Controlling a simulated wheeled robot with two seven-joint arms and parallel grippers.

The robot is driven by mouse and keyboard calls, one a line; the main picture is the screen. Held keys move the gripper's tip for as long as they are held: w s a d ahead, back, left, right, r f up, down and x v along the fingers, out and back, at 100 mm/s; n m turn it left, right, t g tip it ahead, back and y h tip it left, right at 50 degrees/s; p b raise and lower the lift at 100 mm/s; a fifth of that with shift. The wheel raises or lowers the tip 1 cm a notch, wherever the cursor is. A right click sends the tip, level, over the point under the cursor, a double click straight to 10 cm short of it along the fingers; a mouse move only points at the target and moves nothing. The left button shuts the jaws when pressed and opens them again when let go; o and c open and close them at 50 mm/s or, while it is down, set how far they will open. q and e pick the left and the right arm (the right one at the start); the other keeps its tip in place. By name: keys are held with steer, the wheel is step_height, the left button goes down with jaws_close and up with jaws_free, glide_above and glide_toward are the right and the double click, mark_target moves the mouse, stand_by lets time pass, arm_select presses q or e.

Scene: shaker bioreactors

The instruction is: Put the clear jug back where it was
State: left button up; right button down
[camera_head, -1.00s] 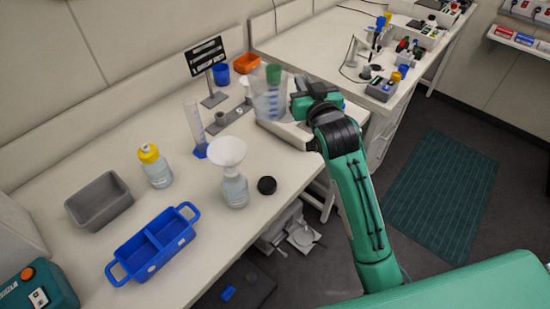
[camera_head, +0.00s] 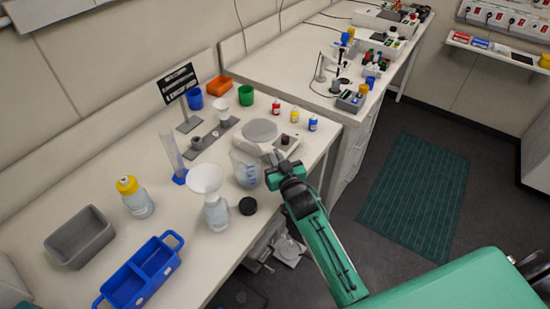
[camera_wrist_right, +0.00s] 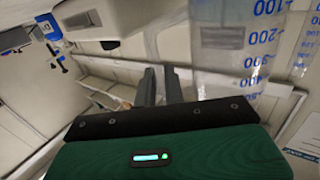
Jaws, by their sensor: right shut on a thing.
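The clear jug (camera_head: 246,170) with blue graduation marks is upright near the bench's front edge, in front of the white round-plate device. My right gripper (camera_head: 273,174) is at the jug's right side and shut on it. In the right wrist view, the jug (camera_wrist_right: 232,60) fills the upper right beside the two dark fingers (camera_wrist_right: 160,85), which are close together. The part between the fingers is hidden, probably the handle. I cannot tell whether the jug's base touches the bench. My left gripper is not in view.
A bottle with a white funnel (camera_head: 213,200) and a black cap (camera_head: 248,206) are close to the jug's left. The white device (camera_head: 258,136) and small bottles (camera_head: 294,117) stand behind it. A tall cylinder (camera_head: 172,158) and blue tray (camera_head: 140,275) are further left.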

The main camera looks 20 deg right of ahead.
steer(key=shift+f, duration=0.55)
steer(key=shift+f, duration=0.1)
steer(key=c, duration=1.9)
jaws_free()
steer(key=shift+f, duration=0.1)
steer(key=shift+c, duration=0.2)
steer(key=o, duration=0.4)
steer(key=shift+o, duration=0.2)
steer(key=s+b, duration=0.3)
steer(key=s, duration=0.9)
steer(key=shift+d+r, duration=0.2)
steer(key=shift+d, duration=0.25)
